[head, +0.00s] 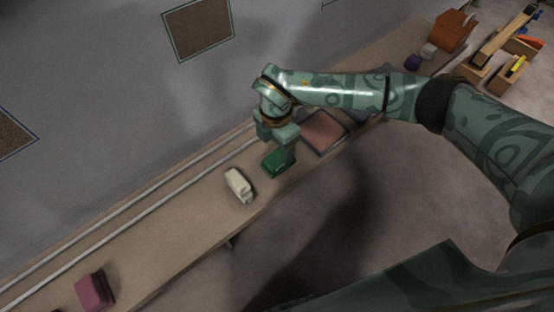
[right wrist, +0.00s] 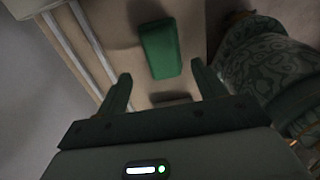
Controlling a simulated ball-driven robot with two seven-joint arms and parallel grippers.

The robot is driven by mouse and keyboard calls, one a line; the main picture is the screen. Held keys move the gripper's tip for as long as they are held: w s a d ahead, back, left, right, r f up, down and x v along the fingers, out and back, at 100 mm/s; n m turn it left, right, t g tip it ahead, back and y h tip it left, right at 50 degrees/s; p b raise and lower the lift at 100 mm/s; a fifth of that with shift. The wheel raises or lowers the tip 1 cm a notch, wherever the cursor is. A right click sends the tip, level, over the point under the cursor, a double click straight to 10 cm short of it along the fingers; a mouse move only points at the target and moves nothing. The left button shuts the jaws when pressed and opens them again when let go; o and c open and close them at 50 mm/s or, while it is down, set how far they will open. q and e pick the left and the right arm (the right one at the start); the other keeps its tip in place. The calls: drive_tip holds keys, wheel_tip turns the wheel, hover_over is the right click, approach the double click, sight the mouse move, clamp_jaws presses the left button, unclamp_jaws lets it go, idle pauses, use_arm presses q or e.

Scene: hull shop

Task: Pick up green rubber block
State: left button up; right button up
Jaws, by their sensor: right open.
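The green rubber block (head: 277,162) lies on the long wooden bench, right under my right gripper (head: 279,150). In the right wrist view the green block (right wrist: 160,48) lies ahead of the two fingers, a little beyond their tips and roughly centred between them. My right gripper (right wrist: 160,85) is open, with nothing between its fingers. I cannot tell its exact height above the bench. My left gripper is not in view.
A cream block (head: 239,185) lies just left of the green block, and a reddish-brown flat item (head: 323,132) just right. A pink block (head: 94,291) lies at the near left of the bench (head: 175,235). Two rails (head: 130,212) run along the wall side.

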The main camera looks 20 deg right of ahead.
sight(278, 156)
drive_tip(key=f+b, duration=0.2)
drive_tip(key=f, duration=0.1)
drive_tip(key=f+b, duration=0.1)
drive_tip(key=f, duration=0.1)
drive_tip(key=shift+s+d, duration=0.2)
drive_tip(key=shift+d, duration=0.05)
drive_tip(key=shift+w+f, duration=0.1)
drive_tip(key=shift+f, duration=0.15)
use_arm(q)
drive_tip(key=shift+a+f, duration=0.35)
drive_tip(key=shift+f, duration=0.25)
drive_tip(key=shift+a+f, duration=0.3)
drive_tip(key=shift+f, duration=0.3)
use_arm(e)
drive_tip(key=shift+r, duration=0.25)
drive_tip(key=c, duration=1.1)
